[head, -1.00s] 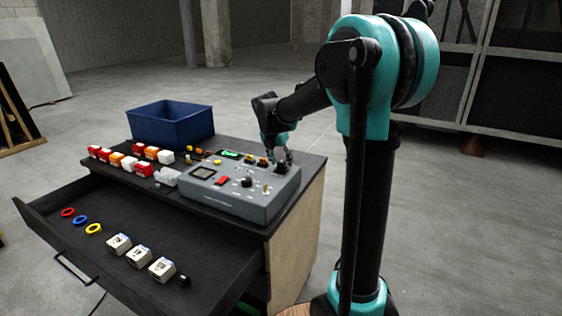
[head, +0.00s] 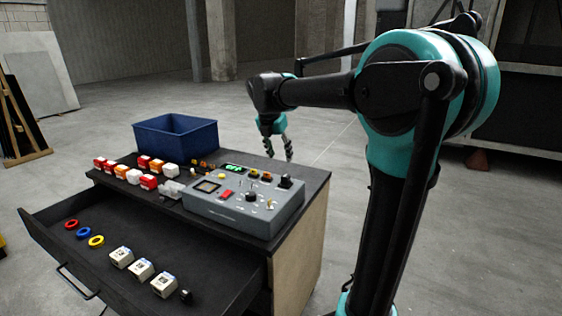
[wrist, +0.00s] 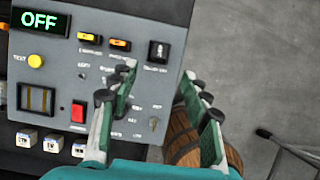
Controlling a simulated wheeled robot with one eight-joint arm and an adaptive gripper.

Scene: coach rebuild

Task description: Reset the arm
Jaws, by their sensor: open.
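My gripper (head: 278,150) hangs above the far right part of the cabinet top, fingers pointing down. In the wrist view my gripper (wrist: 160,115) is open, its two fingers apart with nothing between them. The grey control panel (head: 240,221) lies on the cabinet top (head: 305,180) below and nearer the camera. My fingers hide part of the panel's controls.
A blue bin (head: 175,135) and rows of red, orange and white blocks (head: 134,175) stand on the cabinet. The open drawer (head: 200,262) holds coloured rings (head: 83,233) and several white blocks (head: 141,270). A wooden barrel (wrist: 185,137) shows beside the panel.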

